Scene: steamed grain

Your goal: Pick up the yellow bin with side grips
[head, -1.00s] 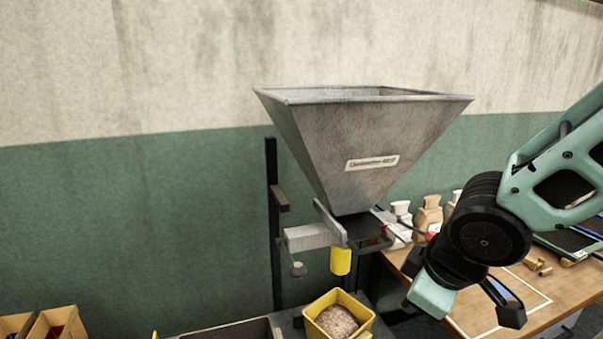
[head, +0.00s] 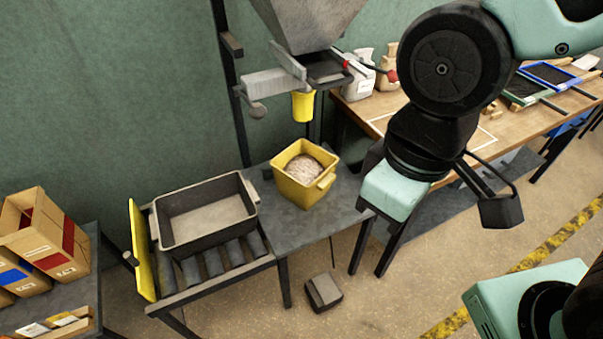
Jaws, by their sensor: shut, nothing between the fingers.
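The yellow bin (head: 297,191) stands upright on a dark grey bench top in the middle of the head view, below the yellow spout of a hopper. It holds pale grain. One protruding grip shows on its right front side; the opposite grip is not clear. My gripper (head: 396,190) is to the right of the bin in the picture, apart from it and nearer the camera. It is shut and empty; its fingertips are hard to make out behind the mint-coloured housing.
The hopper (head: 305,22) and its yellow spout (head: 303,106) hang close above the bin. A dark grey tray (head: 252,222) sits on rollers to its left, by a yellow upright panel (head: 140,250). A wooden table (head: 480,135) is behind my arm. Cardboard boxes (head: 38,235) stand far left.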

